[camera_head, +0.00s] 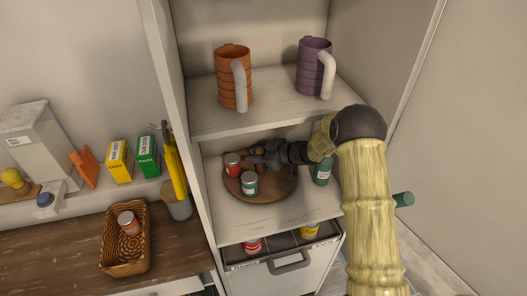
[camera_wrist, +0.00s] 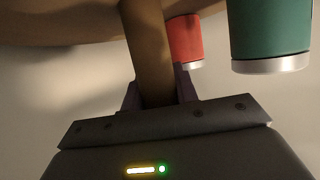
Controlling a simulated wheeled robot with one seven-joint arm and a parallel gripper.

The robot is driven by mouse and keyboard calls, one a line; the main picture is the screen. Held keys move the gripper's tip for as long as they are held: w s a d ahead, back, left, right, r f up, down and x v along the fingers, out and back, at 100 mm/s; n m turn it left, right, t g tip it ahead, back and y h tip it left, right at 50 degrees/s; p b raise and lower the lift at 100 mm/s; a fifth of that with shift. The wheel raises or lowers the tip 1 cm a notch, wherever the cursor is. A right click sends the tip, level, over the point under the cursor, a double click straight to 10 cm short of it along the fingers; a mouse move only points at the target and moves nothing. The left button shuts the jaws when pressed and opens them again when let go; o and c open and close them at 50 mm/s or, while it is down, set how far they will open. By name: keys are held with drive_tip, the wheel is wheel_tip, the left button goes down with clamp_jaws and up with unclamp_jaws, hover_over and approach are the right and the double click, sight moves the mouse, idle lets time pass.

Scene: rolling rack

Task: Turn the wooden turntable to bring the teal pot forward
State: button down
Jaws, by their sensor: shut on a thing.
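The round wooden turntable (camera_head: 272,196) lies on the middle shelf of the rack. The teal pot (camera_head: 250,184) stands near its front left edge, with a red pot (camera_head: 233,165) behind it to the left. My gripper (camera_head: 257,157) reaches in from the right over the turntable's back part. In the wrist view it is shut on a brown wooden post (camera_wrist: 150,60), which appears to belong to the turntable. There the teal pot (camera_wrist: 270,35) and red pot (camera_wrist: 186,40) show at the upper right, apart from the fingers. My arm hides the turntable's back right.
A teal bottle (camera_head: 322,172) stands on the shelf right of the turntable, close to my arm. An orange mug (camera_head: 234,78) and a purple mug (camera_head: 313,66) stand on the shelf above. Below is an open drawer (camera_head: 290,264) with cans. The rack's left side panel (camera_head: 178,110) bounds the shelf.

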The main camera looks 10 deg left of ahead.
idle(0.4)
drive_tip(key=c, duration=1.1)
unclamp_jaws()
drive_tip(key=shift+b+v, duration=0.95)
drive_tip(key=shift+v, duration=2.8)
